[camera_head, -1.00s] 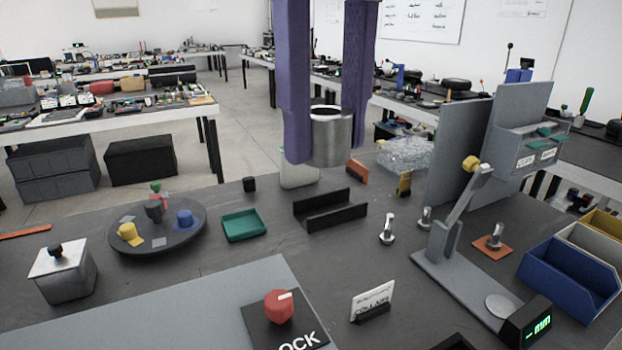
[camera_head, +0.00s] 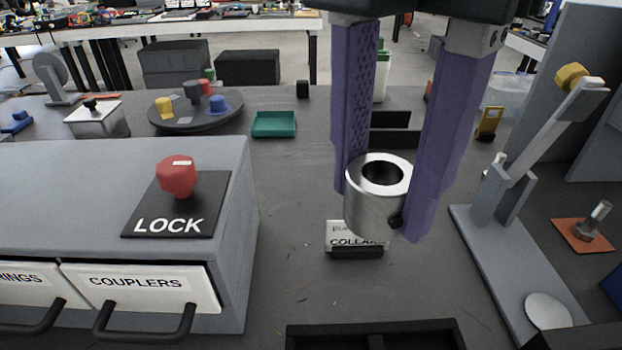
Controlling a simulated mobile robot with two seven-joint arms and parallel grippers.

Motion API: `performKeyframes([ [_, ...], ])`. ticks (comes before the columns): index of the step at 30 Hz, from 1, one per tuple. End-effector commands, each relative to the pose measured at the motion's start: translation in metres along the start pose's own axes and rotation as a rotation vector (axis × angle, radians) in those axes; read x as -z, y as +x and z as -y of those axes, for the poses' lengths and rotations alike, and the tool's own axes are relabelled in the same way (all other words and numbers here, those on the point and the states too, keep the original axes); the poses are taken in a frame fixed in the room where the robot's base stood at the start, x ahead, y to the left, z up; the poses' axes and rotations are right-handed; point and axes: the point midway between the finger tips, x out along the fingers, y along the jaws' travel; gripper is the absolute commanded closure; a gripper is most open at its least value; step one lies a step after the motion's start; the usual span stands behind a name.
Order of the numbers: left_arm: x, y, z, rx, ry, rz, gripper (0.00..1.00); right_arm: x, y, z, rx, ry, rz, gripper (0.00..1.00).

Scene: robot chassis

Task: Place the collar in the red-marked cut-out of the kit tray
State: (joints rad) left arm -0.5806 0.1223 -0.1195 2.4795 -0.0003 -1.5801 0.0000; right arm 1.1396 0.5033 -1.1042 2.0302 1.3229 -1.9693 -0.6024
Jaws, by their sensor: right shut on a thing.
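The collar (camera_head: 368,208) is a short silver metal ring with a round bore and a small dark screw hole low on its right side. My right gripper (camera_head: 382,200) comes down from the top with two purple fingers and is shut on the collar, holding it upright above the table. Behind and below it stands a small sign (camera_head: 344,240) lettered "COLLA...", partly hidden by the collar. At the bottom edge is a black tray-like frame (camera_head: 375,326), cut off by the picture. No red-marked cut-out shows. My left gripper is not in view.
At left stands a grey drawer cabinet (camera_head: 90,190) with a red LOCK knob (camera_head: 177,176). At right is a grey lever stand (camera_head: 500,225). A round turntable (camera_head: 196,112) and a green tray (camera_head: 274,125) lie farther back.

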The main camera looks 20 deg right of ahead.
Motion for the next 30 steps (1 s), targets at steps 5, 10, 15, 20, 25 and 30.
performKeyframes([
  [5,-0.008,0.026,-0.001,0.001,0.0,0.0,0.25,0.018,0.035,0.004,-0.01,-0.354,-0.01,1.0],
  [10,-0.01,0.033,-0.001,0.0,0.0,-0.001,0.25,0.024,0.046,0.005,-0.016,-0.511,-0.014,1.0],
  [15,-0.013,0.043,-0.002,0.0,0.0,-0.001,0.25,0.026,0.081,0.006,-0.012,-0.537,-0.016,1.0],
  [20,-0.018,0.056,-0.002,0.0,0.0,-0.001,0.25,0.026,0.129,0.006,-0.011,-0.534,-0.016,1.0],
  [25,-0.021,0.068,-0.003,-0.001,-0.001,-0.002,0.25,0.027,0.174,0.005,-0.014,-0.534,-0.016,1.0],
  [30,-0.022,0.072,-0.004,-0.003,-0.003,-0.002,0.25,0.028,0.197,0.004,-0.017,-0.534,-0.014,1.0],
])
